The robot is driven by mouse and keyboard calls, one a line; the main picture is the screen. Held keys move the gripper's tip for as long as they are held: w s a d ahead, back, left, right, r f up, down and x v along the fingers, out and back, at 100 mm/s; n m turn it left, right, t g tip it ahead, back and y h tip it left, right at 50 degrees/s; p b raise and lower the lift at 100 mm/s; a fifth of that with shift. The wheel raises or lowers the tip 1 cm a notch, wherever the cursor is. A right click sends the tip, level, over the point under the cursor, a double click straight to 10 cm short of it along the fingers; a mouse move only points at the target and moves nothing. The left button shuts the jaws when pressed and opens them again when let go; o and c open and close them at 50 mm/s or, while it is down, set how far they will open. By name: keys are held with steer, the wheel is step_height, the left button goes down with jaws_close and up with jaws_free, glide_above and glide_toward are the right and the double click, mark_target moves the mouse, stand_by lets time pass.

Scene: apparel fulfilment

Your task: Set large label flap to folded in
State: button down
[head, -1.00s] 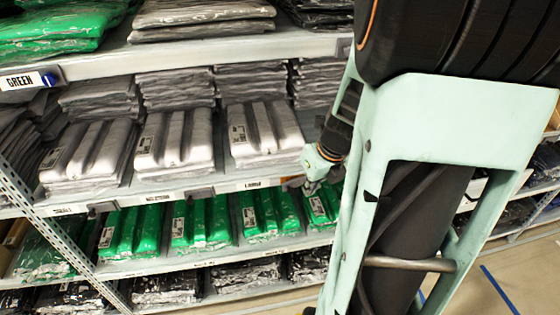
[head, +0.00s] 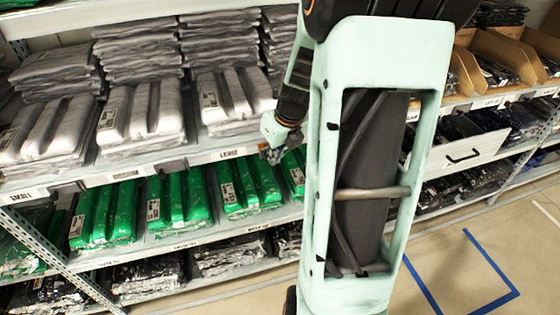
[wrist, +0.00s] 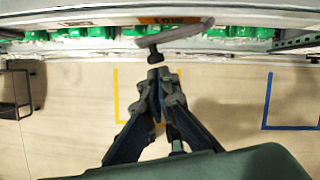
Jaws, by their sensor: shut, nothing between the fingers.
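The large label (head: 235,152) is on the front edge of the middle shelf in the head view, and also shows in the wrist view (wrist: 75,23). To its right in the wrist view is an orange plate reading LOW (wrist: 175,20), with a grey flap (wrist: 178,34) sticking out below it and a dark knob (wrist: 155,57) at the flap's end. My gripper (wrist: 158,74) is shut and empty, its tips just short of the knob; I cannot tell if they touch. In the head view my gripper (head: 270,155) is at the shelf edge and hides the flap.
White and grey garment packs (head: 140,110) fill the shelf above. Green packs (head: 180,203) lie on the shelf below. A white drawer (head: 465,160) and bins stand at right. The floor is open, with blue tape marks (head: 490,255) on it.

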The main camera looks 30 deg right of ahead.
steer(key=shift+w+a, duration=0.1)
steer(key=shift+w, duration=0.1)
stand_by(0.3)
steer(key=shift+w+a+p, duration=0.25)
steer(key=shift+w+p, duration=0.25)
steer(key=shift+p, duration=0.25)
steer(key=shift+w+a+p, duration=0.2)
steer(key=shift+w+p, duration=0.3)
steer(key=shift+p, duration=0.2)
steer(key=shift+s+d, duration=0.5)
steer(key=shift+s, duration=0.2)
steer(key=shift+s, duration=0.1)
